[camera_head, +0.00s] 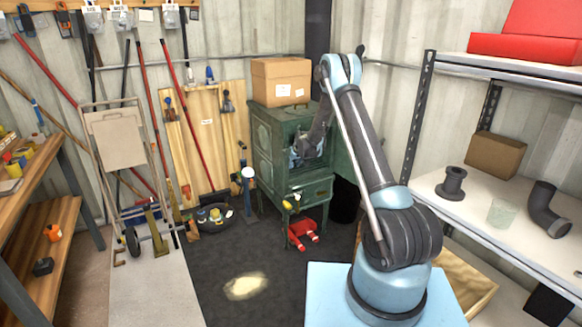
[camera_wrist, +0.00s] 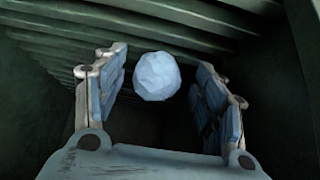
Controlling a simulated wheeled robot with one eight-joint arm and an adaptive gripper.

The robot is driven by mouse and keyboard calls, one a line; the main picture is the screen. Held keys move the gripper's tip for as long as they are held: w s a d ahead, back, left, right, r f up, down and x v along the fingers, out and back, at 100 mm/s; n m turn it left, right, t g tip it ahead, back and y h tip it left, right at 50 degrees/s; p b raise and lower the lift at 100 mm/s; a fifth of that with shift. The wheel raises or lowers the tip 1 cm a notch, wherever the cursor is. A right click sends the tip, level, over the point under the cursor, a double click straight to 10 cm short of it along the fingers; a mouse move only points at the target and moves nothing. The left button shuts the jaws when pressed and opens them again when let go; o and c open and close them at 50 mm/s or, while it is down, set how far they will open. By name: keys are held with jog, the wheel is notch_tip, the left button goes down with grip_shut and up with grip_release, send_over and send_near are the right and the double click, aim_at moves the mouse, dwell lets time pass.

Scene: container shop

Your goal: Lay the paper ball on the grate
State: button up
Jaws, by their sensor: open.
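The paper ball (camera_wrist: 157,76) is a pale, faceted ball in the wrist view. It lies between the two fingers of my gripper (camera_head: 304,153), with a visible gap on each side. The fingers are open and do not grip it. The slatted grate (camera_wrist: 165,18) shows as dark green parallel bars across the top of the wrist view, behind and above the ball in the picture. I cannot tell whether the ball touches the bars. In the head view my gripper reaches into the opening of the green stove (camera_head: 266,160), and the ball and grate are hidden there.
Dark stove walls close in around my gripper in the wrist view. A cardboard box (camera_head: 281,82) sits on the stove. A white shelf (camera_head: 470,205) stands at the right and a wooden shelf (camera_head: 45,225) at the left.

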jog(key=shift+r, duration=0.1)
jog(key=s+d+r+m+h, duration=0.1)
jog(key=s+d+r, duration=0.65)
jog(key=r, duration=0.35)
jog(key=s+d+r+m, duration=0.1)
jog(key=s+d+r, duration=0.5)
jog(key=s+r, duration=0.35)
jog(key=s+d+r+g, duration=0.1)
jog(key=s+d+r, duration=0.2)
jog(key=s, duration=0.2)
jog(key=s+d+r+m+h, duration=0.1)
jog(key=s+d+r, duration=0.2)
jog(key=s, duration=0.2)
jog(key=s+d+r+g, duration=0.1)
jog(key=s+d+r, duration=0.2)
jog(key=s, duration=0.3)
jog(key=s+d+f+m, duration=0.1)
jog(key=s+d+f, duration=0.1)
jog(key=s, duration=0.9)
jog(key=s+d+f+m+g+h, duration=0.1)
jog(key=s+d+f, duration=0.2)
jog(key=s, duration=0.9)
jog(key=s+d+f+m+h, duration=0.1)
jog(key=s+d, duration=0.3)
jog(key=s, duration=0.7)
jog(key=shift+s+d+f+m+g, duration=0.3)
jog(key=shift+d+f+g, duration=0.1)
jog(key=shift+f, duration=0.5)
jog(key=shift+w, duration=0.1)
